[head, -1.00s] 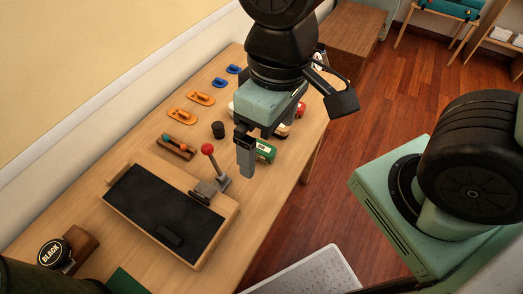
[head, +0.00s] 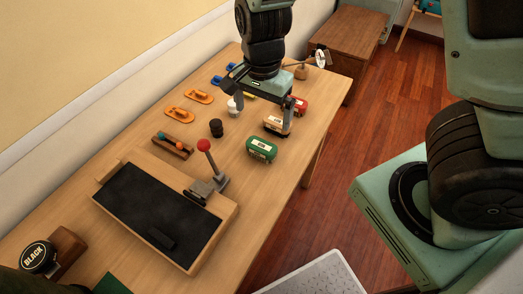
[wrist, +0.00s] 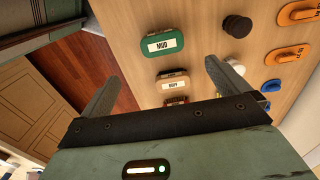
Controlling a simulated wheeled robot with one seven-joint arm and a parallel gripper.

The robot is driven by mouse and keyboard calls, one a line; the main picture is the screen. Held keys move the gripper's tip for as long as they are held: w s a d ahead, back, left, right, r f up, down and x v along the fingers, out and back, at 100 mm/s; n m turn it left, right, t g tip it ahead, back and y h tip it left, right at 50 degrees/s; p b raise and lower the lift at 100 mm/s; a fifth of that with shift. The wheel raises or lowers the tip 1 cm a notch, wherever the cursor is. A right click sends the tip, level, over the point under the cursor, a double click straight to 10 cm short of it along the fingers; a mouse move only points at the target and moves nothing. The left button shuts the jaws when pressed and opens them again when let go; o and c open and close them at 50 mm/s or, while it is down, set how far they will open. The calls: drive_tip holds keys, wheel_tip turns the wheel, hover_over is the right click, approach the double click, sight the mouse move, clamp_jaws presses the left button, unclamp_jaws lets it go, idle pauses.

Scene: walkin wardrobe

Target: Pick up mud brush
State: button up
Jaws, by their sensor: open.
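The mud brush is a green oval block with a white label reading MUD (wrist: 162,44) in the wrist view. In the head view it is the green brush (head: 261,150) on the wooden table, near its right edge. My gripper (head: 262,108) is open and empty, above the table and beyond the mud brush. In the wrist view my gripper's fingers (wrist: 163,74) are spread wide, with the mud brush ahead of their tips. A tan brush labelled BUFF (wrist: 173,81) lies between the fingers in that view, below them.
The tan brush (head: 277,125) and a red brush (head: 299,104) stand beyond the green one. A dark round knob (head: 216,128) is to its left. A red-knobbed lever (head: 204,146) rises by a black-topped tray (head: 158,215). Orange tools (head: 180,115) lie by the wall.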

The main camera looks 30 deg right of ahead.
sight(261, 145)
wheel_tip(261, 145, down, 9)
drive_tip(key=shift+b, duration=0.9)
drive_tip(key=f, duration=0.5)
drive_tip(key=shift+w+b, duration=0.2)
drive_tip(key=shift+b, duration=0.15)
drive_tip(key=shift+r, duration=0.1)
drive_tip(key=c, duration=1.1)
drive_tip(key=shift+o, duration=0.2)
wheel_tip(261, 145, up, 10)
drive_tip(key=shift+p, duration=1.1)
